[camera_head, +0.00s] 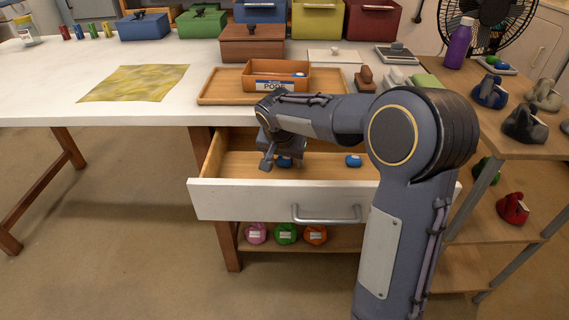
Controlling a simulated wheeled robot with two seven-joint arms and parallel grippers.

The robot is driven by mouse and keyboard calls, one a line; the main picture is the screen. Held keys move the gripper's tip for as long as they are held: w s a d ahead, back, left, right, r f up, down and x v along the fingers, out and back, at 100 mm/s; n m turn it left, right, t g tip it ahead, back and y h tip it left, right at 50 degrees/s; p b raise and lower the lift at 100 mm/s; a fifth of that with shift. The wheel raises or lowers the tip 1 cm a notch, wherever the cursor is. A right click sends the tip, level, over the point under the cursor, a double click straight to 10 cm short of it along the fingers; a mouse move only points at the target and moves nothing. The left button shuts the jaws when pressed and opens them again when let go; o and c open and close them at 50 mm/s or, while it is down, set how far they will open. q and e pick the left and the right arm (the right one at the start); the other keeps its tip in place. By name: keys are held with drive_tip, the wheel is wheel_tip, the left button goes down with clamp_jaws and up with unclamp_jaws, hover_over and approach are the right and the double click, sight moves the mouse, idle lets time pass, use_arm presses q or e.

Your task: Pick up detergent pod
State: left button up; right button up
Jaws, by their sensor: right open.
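Two blue detergent pods lie in the open wooden drawer (230,165). One pod (286,162) is under my right gripper, partly hidden by it; the other pod (353,160) lies further right, clear of the gripper. My right gripper (279,162) points down into the drawer with its jaws open, close around or just above the left pod. I cannot tell whether it touches the pod. An orange-brown bin (275,84) labelled "PODS" stands on a wooden tray (222,88) on the table, with something blue inside. My left gripper is not in view.
The drawer's white front (250,200) and its handle (327,214) stick out toward me. Colored boxes (252,43) line the table's back. A yellow cloth (135,82) lies at left. A side shelf with several clamp-like items (524,122) stands at right.

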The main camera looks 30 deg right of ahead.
drive_tip(key=c, duration=1.1)
drive_tip(key=shift+o, duration=0.2)
drive_tip(key=shift+r, duration=0.15)
